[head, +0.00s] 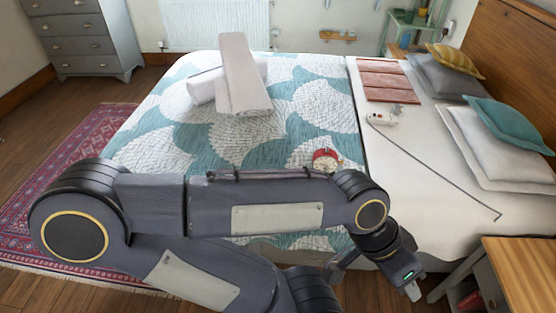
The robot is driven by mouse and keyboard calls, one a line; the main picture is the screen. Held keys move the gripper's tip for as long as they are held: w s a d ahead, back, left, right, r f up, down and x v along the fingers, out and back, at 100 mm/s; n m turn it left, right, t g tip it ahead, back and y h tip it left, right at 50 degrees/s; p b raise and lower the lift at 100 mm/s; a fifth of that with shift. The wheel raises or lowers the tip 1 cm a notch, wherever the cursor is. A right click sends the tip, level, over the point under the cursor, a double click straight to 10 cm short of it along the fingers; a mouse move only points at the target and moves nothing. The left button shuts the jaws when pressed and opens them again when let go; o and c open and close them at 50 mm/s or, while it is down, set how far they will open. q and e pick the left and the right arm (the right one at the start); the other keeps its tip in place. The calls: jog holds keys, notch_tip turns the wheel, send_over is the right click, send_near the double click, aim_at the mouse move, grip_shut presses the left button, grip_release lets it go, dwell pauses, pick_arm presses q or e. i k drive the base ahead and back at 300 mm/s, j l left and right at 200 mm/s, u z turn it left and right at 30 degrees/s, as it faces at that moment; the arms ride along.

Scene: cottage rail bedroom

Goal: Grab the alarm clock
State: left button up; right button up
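The alarm clock (325,160) is red with a pale face. It sits on the patterned quilt near the middle of the bed, just beyond my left forearm, which may hide its lower edge. My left arm crosses the lower part of the head view from the left. Its wrist bends down to the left gripper (412,289), which is low at the bed's near side, apart from the clock and to its lower right. Its fingers are mostly hidden, so I cannot see whether it is open. My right gripper is not in view.
The bed has a teal and white quilt (305,98) with rolled white towels (243,78). A folded pink cloth (385,80), a small white device (383,118), a thin dark rod (440,170) and pillows (500,145) lie to the right. A wooden bedside table (520,270) stands at lower right.

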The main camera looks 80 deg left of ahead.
aim_at(320, 158)
jog(key=u, duration=2.7)
jog(key=i+l+u, duration=0.1)
jog(key=u, duration=0.3)
jog(key=l+u, duration=0.15)
jog(key=u, duration=0.3)
jog(key=l+u, duration=0.15)
jog(key=u, duration=0.3)
jog(key=l+u, duration=0.25)
jog(key=l, duration=0.3)
jog(key=k+l+u, duration=0.1)
jog(key=l+u, duration=0.2)
jog(key=l, duration=0.2)
jog(key=k+l+u, duration=0.25)
jog(key=l, duration=0.85)
